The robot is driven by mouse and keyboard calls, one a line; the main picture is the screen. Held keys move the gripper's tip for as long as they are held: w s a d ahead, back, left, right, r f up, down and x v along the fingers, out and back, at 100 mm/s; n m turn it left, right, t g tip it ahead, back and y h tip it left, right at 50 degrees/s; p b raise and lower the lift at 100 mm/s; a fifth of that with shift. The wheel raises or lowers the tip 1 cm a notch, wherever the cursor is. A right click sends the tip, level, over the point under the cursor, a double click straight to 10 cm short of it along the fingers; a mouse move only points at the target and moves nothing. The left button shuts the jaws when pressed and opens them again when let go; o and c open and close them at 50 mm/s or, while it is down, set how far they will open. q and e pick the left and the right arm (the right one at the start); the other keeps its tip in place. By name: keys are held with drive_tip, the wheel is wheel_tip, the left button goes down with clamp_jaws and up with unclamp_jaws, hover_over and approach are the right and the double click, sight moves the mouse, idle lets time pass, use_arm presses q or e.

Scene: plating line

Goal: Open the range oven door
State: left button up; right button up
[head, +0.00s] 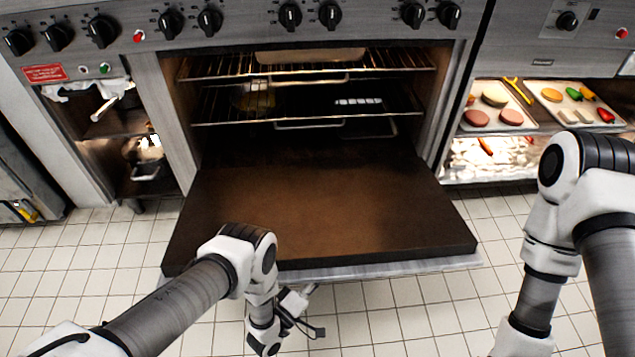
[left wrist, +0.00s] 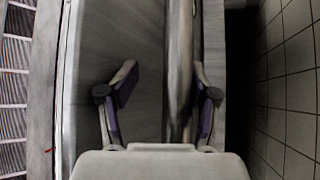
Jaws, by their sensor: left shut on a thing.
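The range oven door (head: 330,205) is folded down and lies about level in front of the open oven cavity (head: 310,140). My left gripper (head: 303,308) is at the door's front edge, low and left of its middle. The bar is mostly hidden behind the door in the head view. My right arm (head: 545,260) comes down at the right; its gripper is out of the picture.
Wire racks (head: 310,66) with pans are inside the oven. Control knobs (head: 290,15) line the panel above. A shelf of food trays (head: 575,105) is at the right, an open compartment (head: 125,150) at the left. The tiled floor (head: 90,245) around the door is clear.

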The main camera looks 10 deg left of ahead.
sight(320, 242)
use_arm(q)
drive_tip(key=w+r+n+p, duration=0.1)
drive_tip(key=r+p, duration=0.1)
drive_tip(key=r, duration=0.3)
drive_tip(key=w+r+n+g+y+p, duration=0.1)
drive_tip(key=r, duration=0.3)
drive_tip(key=w+a+r+n+g+p, duration=0.1)
drive_tip(key=r+p, duration=0.1)
drive_tip(key=r, duration=0.3)
drive_tip(key=shift+w+r+y+p, duration=0.3)
drive_tip(key=shift+w+r, duration=0.05)
drive_tip(key=w+a+r+p, duration=0.1)
drive_tip(key=w+r+p, duration=0.1)
drive_tip(key=w+r, duration=0.3)
wheel_tip(320, 242, up, 3)
drive_tip(key=shift+w+a+r, duration=0.15)
drive_tip(key=shift+w+a, duration=0.2)
drive_tip(key=shift+w, duration=0.05)
drive_tip(key=s+a+f+p, duration=0.1)
drive_tip(key=s+a+f, duration=0.2)
drive_tip(key=s, duration=0.4)
drive_tip(key=shift+a, duration=0.8)
